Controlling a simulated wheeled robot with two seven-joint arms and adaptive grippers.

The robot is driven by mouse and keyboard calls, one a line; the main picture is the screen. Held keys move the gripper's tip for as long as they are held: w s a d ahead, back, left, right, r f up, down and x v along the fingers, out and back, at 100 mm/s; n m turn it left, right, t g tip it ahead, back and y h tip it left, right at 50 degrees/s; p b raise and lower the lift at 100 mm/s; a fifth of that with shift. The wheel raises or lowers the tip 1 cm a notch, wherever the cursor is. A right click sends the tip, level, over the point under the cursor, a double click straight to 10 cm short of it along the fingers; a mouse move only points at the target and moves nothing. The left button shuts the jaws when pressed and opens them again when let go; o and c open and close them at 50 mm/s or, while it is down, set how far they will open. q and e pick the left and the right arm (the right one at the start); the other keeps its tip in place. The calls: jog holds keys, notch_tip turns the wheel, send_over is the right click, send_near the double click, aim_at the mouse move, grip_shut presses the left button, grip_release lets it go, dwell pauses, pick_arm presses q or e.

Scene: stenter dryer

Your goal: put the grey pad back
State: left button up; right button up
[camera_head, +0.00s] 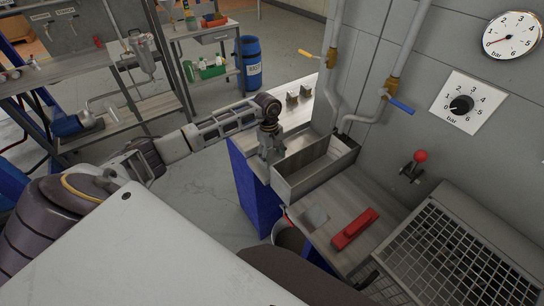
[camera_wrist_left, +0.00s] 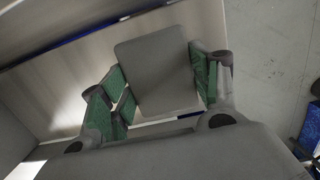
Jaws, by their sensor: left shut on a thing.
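My left gripper (camera_head: 270,146) is over the left end of the metal bench, just left of an open metal box (camera_head: 287,188). In the left wrist view the gripper (camera_wrist_left: 166,88) is shut on a flat grey pad (camera_wrist_left: 155,65) with rounded corners, held between its green-lined fingers. The pale bench surface shows behind the pad; I cannot tell whether the pad touches it. In the head view the held pad is mostly hidden by the gripper. My right gripper is not in view.
A flat grey piece (camera_head: 316,217) and a red block (camera_head: 354,229) lie on the bench in front of the box. Small metal blocks (camera_head: 299,94) stand behind it. A wire-mesh panel (camera_head: 449,254) and a red-knobbed lever (camera_head: 416,164) are at the right.

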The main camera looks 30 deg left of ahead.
aim_at(270, 155)
pick_arm(q)
jog(key=o, duration=1)
jog(key=shift+c, duration=0.2)
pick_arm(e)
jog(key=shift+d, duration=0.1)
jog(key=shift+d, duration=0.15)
pick_arm(q)
jog(key=shift+r, duration=0.15)
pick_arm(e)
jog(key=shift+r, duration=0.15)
pick_arm(q)
notch_tip(270, 155, up, 12)
jog(key=a+b, duration=0.1)
jog(key=shift+w+a+b, duration=0.2)
jog(key=shift+w+b, duration=0.05)
jog(key=shift+b, duration=0.15)
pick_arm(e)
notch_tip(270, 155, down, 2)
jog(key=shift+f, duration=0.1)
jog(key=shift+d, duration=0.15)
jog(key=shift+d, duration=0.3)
